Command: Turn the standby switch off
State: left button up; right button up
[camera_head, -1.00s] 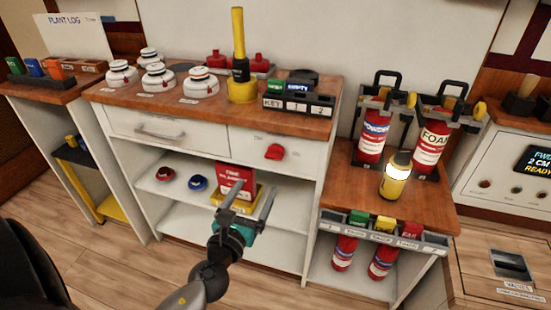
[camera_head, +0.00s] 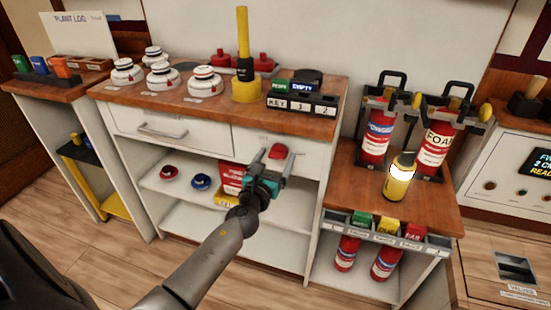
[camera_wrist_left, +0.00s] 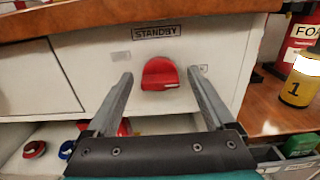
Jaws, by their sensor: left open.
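The standby switch is a red rotary knob (camera_wrist_left: 160,74) on the white cabinet front, under a label reading STANDBY (camera_wrist_left: 157,31). The knob also shows in the head view (camera_head: 278,151) on the right front panel. A pale mark on the knob's lower right edge points toward a small label at the right. My left gripper (camera_wrist_left: 157,82) is open, with its two fingers on either side of the knob; in the head view the gripper (camera_head: 267,160) is just in front of it. Whether the fingers touch the knob cannot be told. My right gripper is not in view.
A wooden countertop (camera_head: 215,106) overhangs above the knob, with white detectors and a yellow post (camera_head: 244,60) on it. Red and blue knobs and a red box (camera_head: 232,178) sit on the shelf below. A yellow canister (camera_head: 399,178) stands to the right.

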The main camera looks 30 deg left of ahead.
pick_arm(q)
jog(key=shift+c, duration=0.4)
jog(key=c, duration=1.3)
